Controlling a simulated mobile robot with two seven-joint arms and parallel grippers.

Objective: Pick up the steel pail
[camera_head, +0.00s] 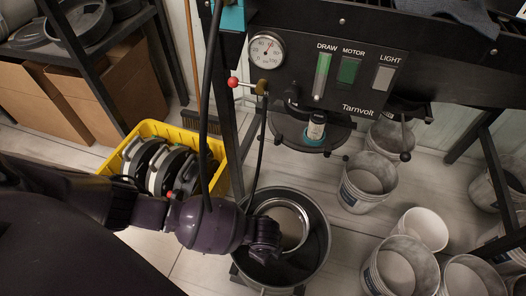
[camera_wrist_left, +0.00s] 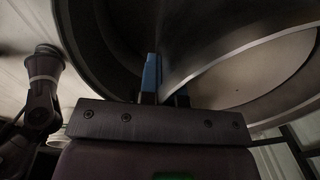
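The steel pail (camera_head: 290,222) is a shiny round vessel standing inside a larger dark round tub (camera_head: 318,240) on the floor. My left gripper (camera_head: 268,238) reaches down from the left to the pail's near-left rim, and its fingertips are hard to see in the head view. In the left wrist view, the blue-padded fingers (camera_wrist_left: 161,80) stand close together at the pail's wall (camera_wrist_left: 225,55). They appear shut on it, with one finger partly hidden by the wall. The pail's base is hidden.
A black machine panel (camera_head: 340,65) with a gauge hangs above the tub. A yellow crate (camera_head: 150,130) of dark discs stands to the left. Several white buckets (camera_head: 368,180) stand on the right. Clear floor (camera_head: 315,175) lies between the tub and the buckets.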

